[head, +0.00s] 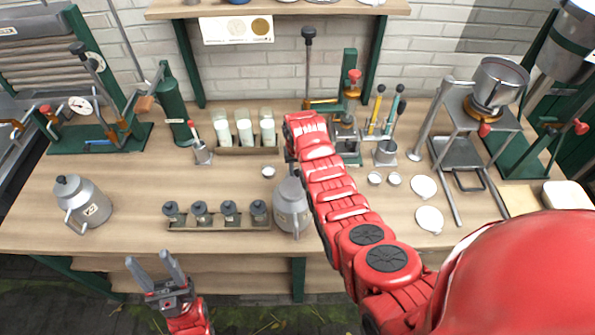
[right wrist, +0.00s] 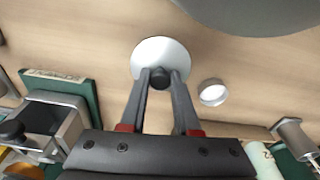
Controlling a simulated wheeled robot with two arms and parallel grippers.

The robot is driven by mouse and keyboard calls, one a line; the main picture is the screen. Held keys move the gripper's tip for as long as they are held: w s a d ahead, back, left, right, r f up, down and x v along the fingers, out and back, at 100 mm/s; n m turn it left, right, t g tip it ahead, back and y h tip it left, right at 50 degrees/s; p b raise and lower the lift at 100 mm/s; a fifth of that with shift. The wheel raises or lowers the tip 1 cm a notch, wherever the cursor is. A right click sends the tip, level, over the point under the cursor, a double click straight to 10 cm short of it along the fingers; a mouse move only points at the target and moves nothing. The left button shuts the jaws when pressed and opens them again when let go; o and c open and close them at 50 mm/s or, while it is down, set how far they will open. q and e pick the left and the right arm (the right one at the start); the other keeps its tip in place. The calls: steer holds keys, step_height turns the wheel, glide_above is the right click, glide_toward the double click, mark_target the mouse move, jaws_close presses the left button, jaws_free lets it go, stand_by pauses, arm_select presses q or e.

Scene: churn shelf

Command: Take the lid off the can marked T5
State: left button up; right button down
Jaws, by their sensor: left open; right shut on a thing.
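Two grey metal cans with labels stand on the bench. One can (head: 82,204) with a dark knob on top is at the left. The other can (head: 291,208) is in the middle, beside my right arm; part of it shows at the top of the right wrist view (right wrist: 255,12). I cannot read either label surely. My right gripper (right wrist: 158,78) is shut on the dark knob of a pale round lid (right wrist: 160,53), apart from the middle can in the picture. My left gripper (head: 150,260) is open and empty, before the front edge.
A wooden rack (head: 185,225) with several small dark-topped jars sits left of the middle can. A small round cap (head: 268,172) lies behind it. White discs (head: 429,219) lie at right. Bottles (head: 244,132) and a green press (head: 351,85) stand behind.

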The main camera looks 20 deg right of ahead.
steer(key=shift+f, duration=0.7)
